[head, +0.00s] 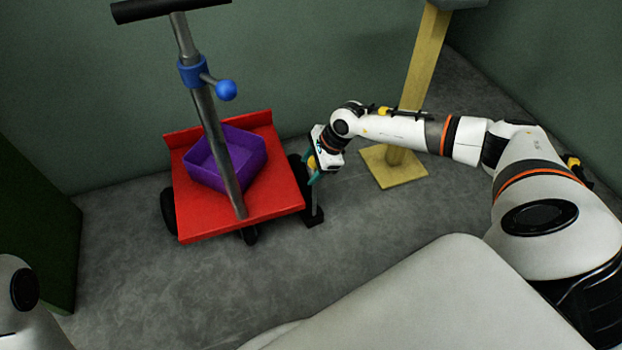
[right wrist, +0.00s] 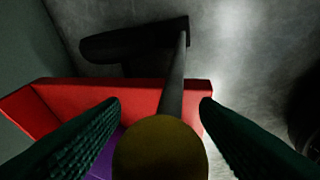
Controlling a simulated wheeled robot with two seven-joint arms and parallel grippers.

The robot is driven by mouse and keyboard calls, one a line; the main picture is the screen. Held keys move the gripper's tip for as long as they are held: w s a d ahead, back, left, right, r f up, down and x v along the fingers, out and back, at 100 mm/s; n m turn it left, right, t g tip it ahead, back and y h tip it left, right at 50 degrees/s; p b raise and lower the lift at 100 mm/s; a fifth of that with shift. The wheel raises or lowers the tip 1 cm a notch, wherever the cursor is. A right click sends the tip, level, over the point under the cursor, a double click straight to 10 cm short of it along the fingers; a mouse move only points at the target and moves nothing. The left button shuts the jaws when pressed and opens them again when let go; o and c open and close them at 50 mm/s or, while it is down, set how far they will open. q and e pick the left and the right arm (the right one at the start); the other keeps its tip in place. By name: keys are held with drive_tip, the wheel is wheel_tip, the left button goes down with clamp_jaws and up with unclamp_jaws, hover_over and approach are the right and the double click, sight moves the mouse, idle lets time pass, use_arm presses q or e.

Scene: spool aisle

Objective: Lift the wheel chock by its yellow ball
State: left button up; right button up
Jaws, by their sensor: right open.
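The wheel chock (head: 314,216) is a black block on the floor at the right side of the red cart, close to its wheel. A thin upright rod rises from it to a yellow ball (head: 311,162). The ball (right wrist: 160,150) shows large in the right wrist view, with the rod running away from it to the dark chock. My right gripper (head: 312,176) is open, its teal fingers pointing down at the ball. In the right wrist view its fingers stand on either side of the ball, with visible gaps. My left gripper is out of view.
The red cart (head: 270,203) carries a purple bin (head: 225,163) and a grey handle post with a blue ball knob (head: 226,90). A yellow post on a square base (head: 393,170) stands right of my gripper. Grey floor in front is clear.

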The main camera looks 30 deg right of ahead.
clamp_jaws()
idle(0.3)
